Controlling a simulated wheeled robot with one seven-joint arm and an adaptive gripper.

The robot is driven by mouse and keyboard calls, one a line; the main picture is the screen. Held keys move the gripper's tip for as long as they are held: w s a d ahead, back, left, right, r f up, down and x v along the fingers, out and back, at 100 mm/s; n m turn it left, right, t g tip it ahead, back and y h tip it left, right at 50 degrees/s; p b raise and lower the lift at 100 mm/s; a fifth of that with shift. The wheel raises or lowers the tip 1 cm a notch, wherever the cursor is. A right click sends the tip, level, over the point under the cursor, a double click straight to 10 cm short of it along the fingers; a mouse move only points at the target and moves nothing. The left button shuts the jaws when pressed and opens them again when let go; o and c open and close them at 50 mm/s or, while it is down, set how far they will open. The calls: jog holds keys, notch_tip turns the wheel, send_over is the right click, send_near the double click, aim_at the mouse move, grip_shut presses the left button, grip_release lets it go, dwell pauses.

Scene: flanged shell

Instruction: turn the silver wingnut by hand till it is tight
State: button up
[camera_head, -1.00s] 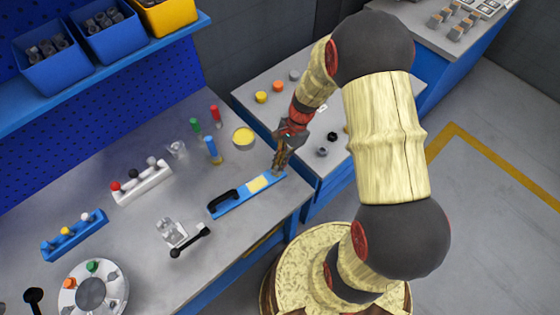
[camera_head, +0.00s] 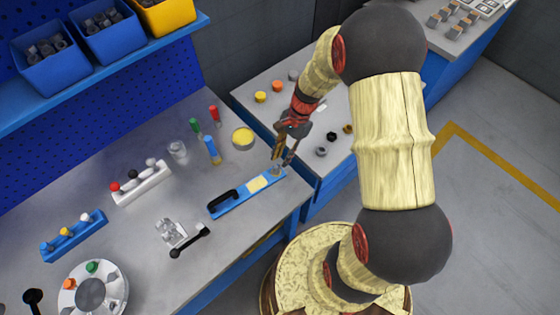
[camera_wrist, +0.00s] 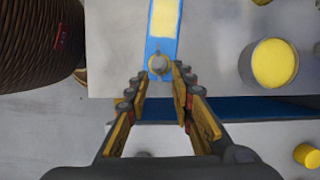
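A small silver-grey piece, which looks like the wingnut (camera_head: 277,170), sits at the right end of the blue bar (camera_head: 236,200) near the bench edge. In the wrist view the wingnut (camera_wrist: 158,65) shows as a grey rounded top on the blue strip (camera_wrist: 160,46); its wings are hard to make out. My gripper (camera_head: 283,161) points down just above that end of the bar. In the wrist view my gripper (camera_wrist: 160,76) has its fingers apart with a clear gap, one on each side of the wingnut. Nothing is seen held.
The bar carries a black handle (camera_head: 223,201) and a pale yellow pad (camera_head: 257,184). A yellow-topped round tin (camera_head: 243,138) and a blue-topped bottle (camera_head: 212,150) stand behind it. A side table (camera_head: 265,80) with small knobs lies beyond the bench edge.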

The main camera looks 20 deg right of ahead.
jog(key=v, duration=0.8)
jog(key=shift+r, duration=0.3)
jog(key=shift+w+d+n, duration=0.1)
jog(key=shift+d+n, duration=0.05)
jog(key=shift+n, duration=0.15)
jog(key=s+a+r+n+t+h+b, duration=0.1)
jog(key=s+a+r+n+t+h, duration=0.1)
jog(key=s+r+n, duration=0.4)
jog(key=s+a+r+n+t+h, duration=0.2)
jog(key=s+a+r+n+t, duration=0.2)
jog(key=r, duration=1.2)
jog(key=s+n+t, duration=0.1)
jog(key=s+n, duration=0.2)
jog(key=s, duration=0.3)
jog(key=shift+n+b, duration=0.3)
jog(key=shift+b, duration=0.1)
jog(key=shift+s+a+r, duration=0.1)
